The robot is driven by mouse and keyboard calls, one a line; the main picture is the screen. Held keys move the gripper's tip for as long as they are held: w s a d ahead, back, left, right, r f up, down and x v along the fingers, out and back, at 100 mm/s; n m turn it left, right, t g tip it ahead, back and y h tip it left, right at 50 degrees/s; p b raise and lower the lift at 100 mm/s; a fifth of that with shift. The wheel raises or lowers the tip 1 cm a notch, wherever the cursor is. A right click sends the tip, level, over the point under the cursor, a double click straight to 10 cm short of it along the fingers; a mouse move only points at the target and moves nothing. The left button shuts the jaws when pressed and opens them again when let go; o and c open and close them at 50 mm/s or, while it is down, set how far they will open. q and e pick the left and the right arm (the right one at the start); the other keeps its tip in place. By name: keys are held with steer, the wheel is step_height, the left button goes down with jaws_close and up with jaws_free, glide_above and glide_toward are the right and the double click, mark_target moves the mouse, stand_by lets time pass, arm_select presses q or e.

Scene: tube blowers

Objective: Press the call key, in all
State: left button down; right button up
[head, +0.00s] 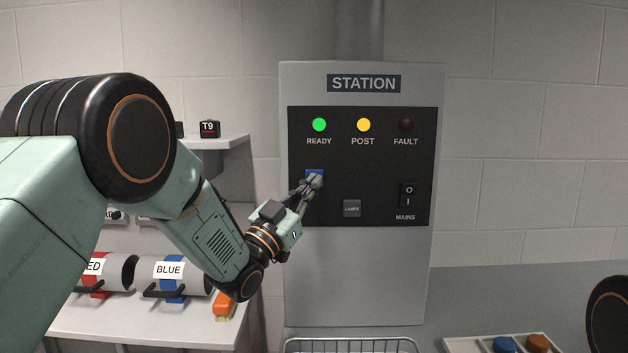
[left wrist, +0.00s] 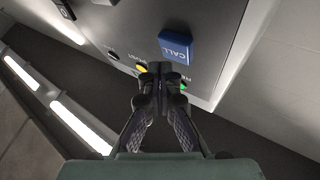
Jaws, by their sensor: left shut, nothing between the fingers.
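The call key is a blue square button (head: 315,174) on the black panel of the station. In the left wrist view the key (left wrist: 176,48) reads CALL and stands clear of the fingertips. My left gripper (head: 313,182) is shut and empty, its tips in front of the key's lower part in the head view. In the left wrist view the left gripper (left wrist: 160,68) points at the panel just below the key in the picture. I cannot tell whether the tips touch the panel. My right gripper is not in view.
The READY lamp (head: 319,125) is lit green and the POST lamp (head: 363,125) yellow; the FAULT lamp (head: 406,125) is dark. A LAMPS key (head: 352,208) and MAINS switch (head: 408,195) are nearby. A wire basket (head: 350,346) stands below; a shelf with labelled tubes (head: 168,270) is left.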

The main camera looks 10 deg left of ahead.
arm_select(q)
steer(key=shift+w, duration=0.1)
steer(key=shift+w+a, duration=0.1)
steer(key=shift+w, duration=0.25)
